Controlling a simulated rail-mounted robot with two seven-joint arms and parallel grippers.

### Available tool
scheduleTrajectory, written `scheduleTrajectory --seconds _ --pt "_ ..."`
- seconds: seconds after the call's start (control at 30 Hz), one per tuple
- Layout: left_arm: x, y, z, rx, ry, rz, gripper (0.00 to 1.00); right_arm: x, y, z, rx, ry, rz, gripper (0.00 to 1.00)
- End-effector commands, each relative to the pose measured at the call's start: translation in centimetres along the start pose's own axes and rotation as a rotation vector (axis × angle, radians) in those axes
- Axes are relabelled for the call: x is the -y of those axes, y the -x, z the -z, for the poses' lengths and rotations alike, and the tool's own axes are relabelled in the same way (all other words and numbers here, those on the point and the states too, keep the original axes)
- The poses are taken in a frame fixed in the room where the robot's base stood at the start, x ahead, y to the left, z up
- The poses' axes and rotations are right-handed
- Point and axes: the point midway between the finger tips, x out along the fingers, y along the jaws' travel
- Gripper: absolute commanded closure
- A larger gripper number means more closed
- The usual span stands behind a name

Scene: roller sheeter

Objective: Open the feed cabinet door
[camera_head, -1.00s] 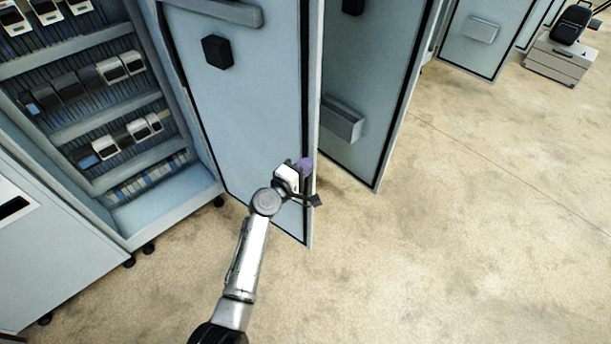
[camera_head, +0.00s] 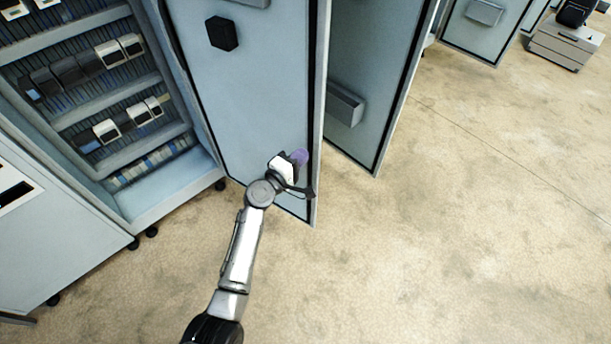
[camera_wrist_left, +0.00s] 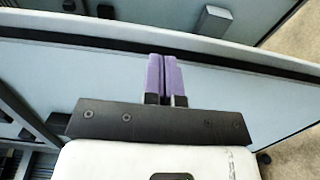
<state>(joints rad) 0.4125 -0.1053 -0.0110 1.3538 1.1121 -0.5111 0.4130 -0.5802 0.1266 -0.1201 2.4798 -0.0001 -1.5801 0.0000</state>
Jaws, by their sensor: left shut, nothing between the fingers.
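The feed cabinet door (camera_head: 255,95) is a pale blue-grey panel with a dark seal near its edge. It stands swung open beside the cabinet, whose interior (camera_head: 95,80) shows shelves of breakers. My left gripper (camera_head: 299,158) is at the inner face of the door, near its free edge and low down. In the left wrist view its purple fingers (camera_wrist_left: 164,76) are closed together with nothing between them, and the door's edge (camera_wrist_left: 200,45) runs across just beyond the tips. I cannot tell whether the fingers touch the panel. My right gripper is out of view.
A second open door panel (camera_head: 375,75) with a grey box on it (camera_head: 345,105) stands just behind. A grey drawer unit with a black item on it (camera_head: 565,45) is at the far upper right. The floor (camera_head: 460,230) at the right is clear.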

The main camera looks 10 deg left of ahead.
Motion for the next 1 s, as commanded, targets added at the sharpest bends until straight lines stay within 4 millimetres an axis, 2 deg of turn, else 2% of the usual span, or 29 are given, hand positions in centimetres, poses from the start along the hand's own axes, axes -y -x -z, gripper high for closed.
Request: scheduleTrajectory --seconds 0.1,0.43,0.6,0.83,0.9,1.0 --pt "-0.3 1.8 -2.0 0.003 0.001 0.001 1.00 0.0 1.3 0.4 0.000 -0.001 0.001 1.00" --pt "-0.2 5.3 -6.2 0.002 0.001 0.000 1.00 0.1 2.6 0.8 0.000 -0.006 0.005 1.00" --pt "-0.1 6.2 -7.4 0.002 0.000 0.000 1.00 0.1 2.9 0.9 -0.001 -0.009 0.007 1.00" --pt "0.0 6.6 -7.8 0.001 -0.010 0.000 1.00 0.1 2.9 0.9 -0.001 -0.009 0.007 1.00" --pt "0.1 6.6 -8.1 0.016 -0.045 0.007 1.00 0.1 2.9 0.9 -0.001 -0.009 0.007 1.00" --pt "1.1 6.7 -9.5 0.111 -0.137 0.060 1.00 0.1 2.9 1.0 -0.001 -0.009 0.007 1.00"
